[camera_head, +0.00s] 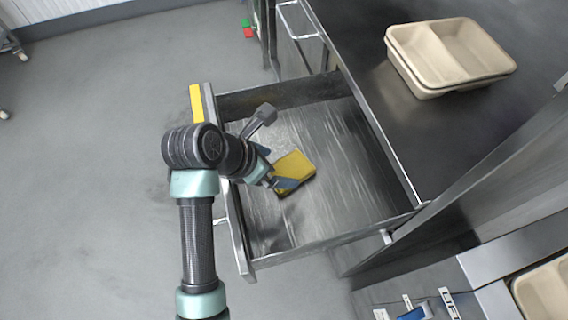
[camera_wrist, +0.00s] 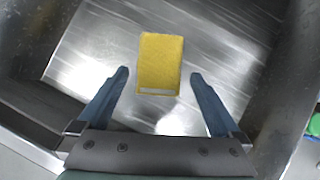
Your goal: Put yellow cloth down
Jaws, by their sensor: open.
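The yellow cloth (camera_head: 295,168) is a small folded rectangle in the open metal drawer (camera_head: 345,150). In the wrist view the cloth (camera_wrist: 160,62) lies flat-looking over the drawer floor, ahead of and between the fingertips. My gripper (camera_head: 283,183) reaches over the drawer's front into it, close to the cloth. In the wrist view the two blue fingers of my gripper (camera_wrist: 160,74) are spread wide, with a gap on each side of the cloth. I cannot tell whether the cloth rests fully on the drawer floor.
The drawer's walls surround my gripper. A dark counter (camera_head: 365,50) bears stacked beige trays (camera_head: 450,55) at the upper right. Another beige container (camera_head: 545,290) stands at the lower right. The drawer is otherwise empty, and grey floor (camera_head: 100,120) lies open on the left.

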